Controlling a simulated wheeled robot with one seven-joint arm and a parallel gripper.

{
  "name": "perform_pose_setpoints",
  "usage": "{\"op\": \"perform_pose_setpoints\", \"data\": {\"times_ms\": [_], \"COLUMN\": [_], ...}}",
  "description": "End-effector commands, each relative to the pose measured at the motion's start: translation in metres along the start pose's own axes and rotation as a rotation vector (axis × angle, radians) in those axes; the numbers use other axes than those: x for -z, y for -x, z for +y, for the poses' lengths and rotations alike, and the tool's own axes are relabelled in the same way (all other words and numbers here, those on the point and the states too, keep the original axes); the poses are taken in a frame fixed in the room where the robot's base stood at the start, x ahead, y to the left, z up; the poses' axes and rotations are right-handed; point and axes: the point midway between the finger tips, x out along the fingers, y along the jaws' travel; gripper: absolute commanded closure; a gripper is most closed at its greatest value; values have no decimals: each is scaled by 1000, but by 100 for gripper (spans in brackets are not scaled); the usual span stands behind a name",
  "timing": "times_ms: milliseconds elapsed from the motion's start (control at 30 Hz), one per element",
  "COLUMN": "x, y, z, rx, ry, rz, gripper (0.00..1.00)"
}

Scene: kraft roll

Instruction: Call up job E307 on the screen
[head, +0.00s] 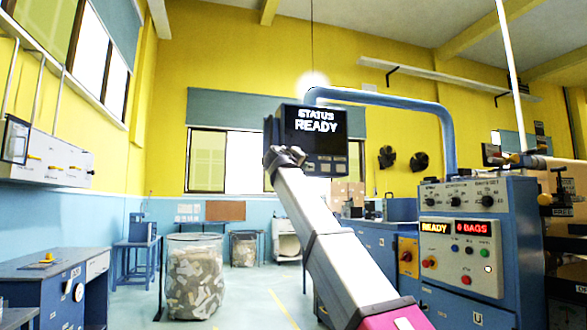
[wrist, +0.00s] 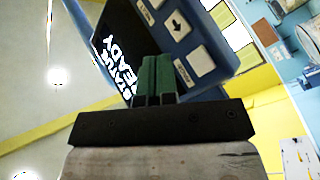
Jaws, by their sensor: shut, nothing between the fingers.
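The screen (head: 316,122) is a dark box under a blue overhead pipe and reads STATUS READY in white. It also shows turned on its side in the wrist view (wrist: 118,50), with a blue-grey key panel beside the display. One pale key (wrist: 178,25) carries a down arrow, and another pale key (wrist: 201,63) sits near the panel's corner. My gripper (head: 286,156) is at the screen's lower left edge. Its green fingers, also in the wrist view (wrist: 154,75), are shut together and empty, in front of part of the key panel. I cannot tell whether they touch it.
A blue control cabinet (head: 470,250) with READY and 6 BAGS displays stands at right. A mesh bin of paper scraps (head: 194,280) and a blue desk (head: 55,290) are at left. Open floor (head: 250,300) lies between.

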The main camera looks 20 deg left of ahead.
Motion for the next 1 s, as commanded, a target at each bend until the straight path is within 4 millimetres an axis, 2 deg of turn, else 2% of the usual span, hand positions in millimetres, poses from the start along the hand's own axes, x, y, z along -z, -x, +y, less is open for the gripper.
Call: {"op": "perform_pose_setpoints", "data": {"times_ms": [500, 1000], "x": [33, 36], "y": [-44, -50], "z": [-32, -36], "rx": [0, 0], "ry": [1, 1], "rz": [0, 0], "gripper": [100, 100]}}
